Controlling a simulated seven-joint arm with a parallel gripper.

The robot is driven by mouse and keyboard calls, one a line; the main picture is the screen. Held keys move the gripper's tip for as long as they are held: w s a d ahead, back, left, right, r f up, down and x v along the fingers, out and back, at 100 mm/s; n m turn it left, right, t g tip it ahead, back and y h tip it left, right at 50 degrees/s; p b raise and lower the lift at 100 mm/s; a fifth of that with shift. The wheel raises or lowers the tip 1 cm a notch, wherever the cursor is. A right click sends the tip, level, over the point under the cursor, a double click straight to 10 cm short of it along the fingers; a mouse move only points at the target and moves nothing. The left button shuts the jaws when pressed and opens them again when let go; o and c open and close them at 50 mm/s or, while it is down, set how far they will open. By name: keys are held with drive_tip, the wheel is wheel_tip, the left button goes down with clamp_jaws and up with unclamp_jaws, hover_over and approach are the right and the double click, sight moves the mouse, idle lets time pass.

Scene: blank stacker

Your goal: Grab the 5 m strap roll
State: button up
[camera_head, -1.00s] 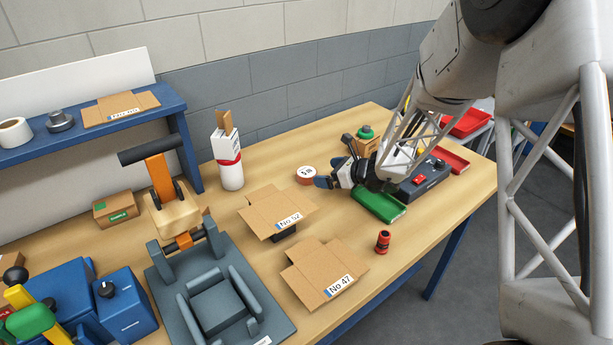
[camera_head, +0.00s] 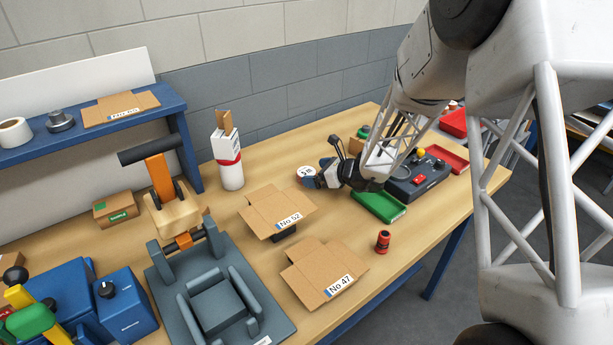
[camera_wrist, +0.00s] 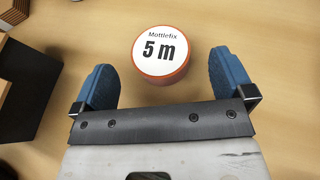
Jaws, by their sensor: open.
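The 5 m strap roll (camera_head: 305,173) is a small orange-red disc with a white top label, lying flat on the wooden bench. In the wrist view the roll (camera_wrist: 160,53) reads "Mottlefix 5 m" and sits just ahead of my gripper (camera_wrist: 165,78), roughly centred between its blue fingertips. The jaws are open and empty, with a gap on each side of the roll. In the head view my gripper (camera_head: 318,180) is right beside the roll and hides part of its right edge.
Flat cardboard pieces No 52 (camera_head: 265,208) and No 47 (camera_head: 315,268) lie in front. A white bottle (camera_head: 230,165) stands left of the roll. A green tray (camera_head: 380,205), a dark control box (camera_head: 418,180) and a small red cylinder (camera_head: 383,241) are to the right.

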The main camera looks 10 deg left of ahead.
sight(308, 172)
drive_tip(key=shift+x, duration=1.55)
drive_tip(key=c, duration=1.1)
drive_tip(key=shift+o, duration=0.2)
drive_tip(key=shift+r, duration=0.1)
wheel_tip(308, 172, up, 10)
